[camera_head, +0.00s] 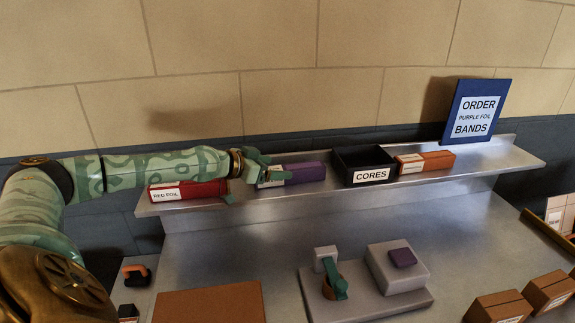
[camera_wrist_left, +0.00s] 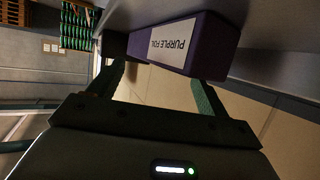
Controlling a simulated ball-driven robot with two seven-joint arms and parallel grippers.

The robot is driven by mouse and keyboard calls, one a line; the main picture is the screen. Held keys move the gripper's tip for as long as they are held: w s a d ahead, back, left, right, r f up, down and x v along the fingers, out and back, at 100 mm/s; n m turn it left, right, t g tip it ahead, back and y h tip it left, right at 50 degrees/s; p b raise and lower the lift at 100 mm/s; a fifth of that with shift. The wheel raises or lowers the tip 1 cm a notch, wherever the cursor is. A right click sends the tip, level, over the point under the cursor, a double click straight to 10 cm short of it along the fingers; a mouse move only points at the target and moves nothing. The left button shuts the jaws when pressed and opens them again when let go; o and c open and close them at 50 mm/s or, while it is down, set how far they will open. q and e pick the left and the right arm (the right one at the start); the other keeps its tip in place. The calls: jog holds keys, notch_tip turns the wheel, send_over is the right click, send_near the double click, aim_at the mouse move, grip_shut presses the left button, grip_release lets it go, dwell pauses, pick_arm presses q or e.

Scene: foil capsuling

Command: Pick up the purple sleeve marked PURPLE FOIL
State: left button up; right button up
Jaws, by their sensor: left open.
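The purple sleeve (camera_head: 304,173) lies on the raised shelf between the red sleeve and the black bin. Its white label reads PURPLE FOIL in the left wrist view (camera_wrist_left: 188,43). My left gripper (camera_head: 262,175) is at the left end of the sleeve and partly covers its label in the head view. My right gripper is not in view.
A red sleeve (camera_head: 205,190), a black CORES bin (camera_head: 352,161) and an orange sleeve (camera_head: 436,160) share the shelf (camera_head: 500,160). A blue order sign (camera_head: 474,88) stands at the right. Below, a grey fixture (camera_head: 405,280) holds a small purple piece (camera_head: 402,257). Brown boxes (camera_head: 498,306) stand right.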

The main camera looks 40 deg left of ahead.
aim_at(286, 168)
pick_arm(q)
jog(key=shift+x, duration=1.8)
jog(key=shift+s+d, duration=0.15)
jog(key=c, duration=1.6)
jog(key=shift+r+p, duration=0.1)
jog(key=shift+p, duration=0.2)
jog(key=shift+c, duration=0.2)
